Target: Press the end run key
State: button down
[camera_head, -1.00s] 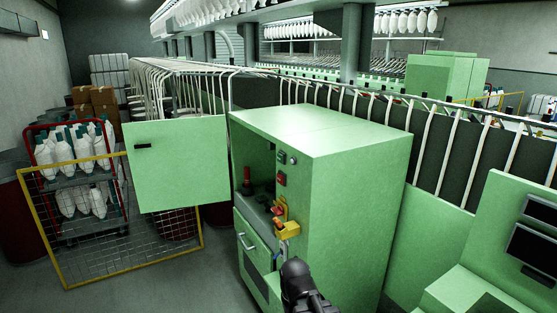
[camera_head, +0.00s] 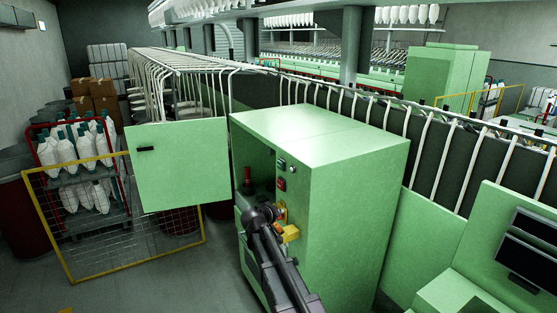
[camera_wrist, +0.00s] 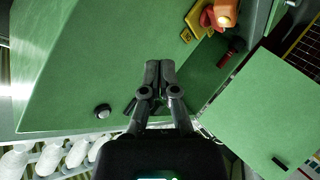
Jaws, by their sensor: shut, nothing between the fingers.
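The green cabinet (camera_head: 345,170) stands in the middle of the head view, with small keys on its front edge. A dark green key (camera_head: 281,166) and a red key (camera_head: 281,185) sit one above the other, with a small round knob (camera_head: 292,169) beside the upper one. No label is readable, so I cannot tell which is the end run key. My gripper (camera_wrist: 153,64) is shut and empty in front of the cabinet's green face in the wrist view. A round black knob (camera_wrist: 103,111) shows left of the fingers. The red and green keys are not visible there.
A yellow-orange switch (camera_head: 290,233) sticks out below the keys. The cabinet's door (camera_head: 180,165) hangs open to the left, with a red-topped part (camera_head: 247,180) inside the opening. A yellow-framed mesh barrier (camera_head: 110,235) and a bobbin trolley stand further left.

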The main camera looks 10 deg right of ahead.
jog(key=w+a+r+n+t+y+p, duration=0.1)
jog(key=w+a+r+n+t+p, duration=0.2)
jog(key=w+a+r, duration=0.5)
jog(key=w+r+n+t, duration=0.1)
jog(key=w+r+t, duration=0.1)
jog(key=w, duration=0.2)
jog(key=shift+r+t, duration=0.35)
jog(key=shift+t, duration=0.05)
jog(key=w+d, duration=0.2)
jog(key=d, duration=0.6)
jog(key=shift+w, duration=0.35)
jog(key=shift+w+d, duration=0.2)
jog(key=shift+d, duration=0.7)
dwell(2.1)
jog(key=shift+a, duration=0.15)
jog(key=shift+s+a, duration=0.25)
jog(key=shift+a, duration=0.4)
jog(key=shift+a, duration=0.1)
jog(key=shift+s+a, duration=0.25)
jog(key=shift+a, duration=0.5)
jog(key=shift+s+a, duration=0.25)
jog(key=shift+a, duration=0.55)
jog(key=shift+s+a, duration=0.25)
jog(key=shift+a, duration=0.5)
